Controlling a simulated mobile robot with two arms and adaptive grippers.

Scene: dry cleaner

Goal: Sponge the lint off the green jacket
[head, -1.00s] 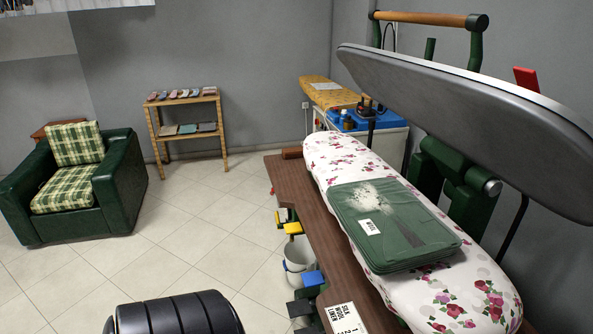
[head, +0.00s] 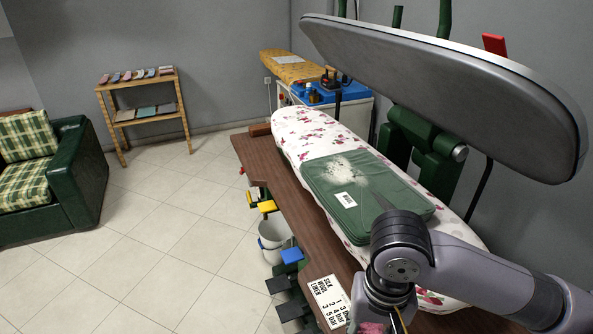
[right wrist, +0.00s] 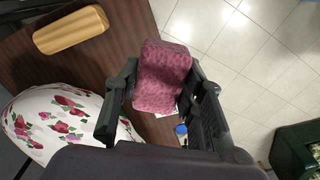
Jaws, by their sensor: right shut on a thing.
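The green jacket (head: 395,203) lies folded flat on the floral pressing board in the head view. A pale patch of lint (head: 345,172) covers its upper part, and a white label (head: 346,200) sits below it. My right gripper (right wrist: 162,77) is shut on a pink sponge (right wrist: 163,78) in the right wrist view. In the head view my right arm comes in from the right, in front of the jacket's near end, with a bit of pink sponge (head: 372,328) at the bottom edge. The sponge is apart from the jacket. My left gripper is out of view.
The grey upper press plate (head: 440,90) hangs open above the floral board (head: 300,125). A brown wooden table (head: 262,165) runs along the board's left side. A wooden block (right wrist: 70,30) shows in the right wrist view. A white bucket (head: 272,238) stands on the floor.

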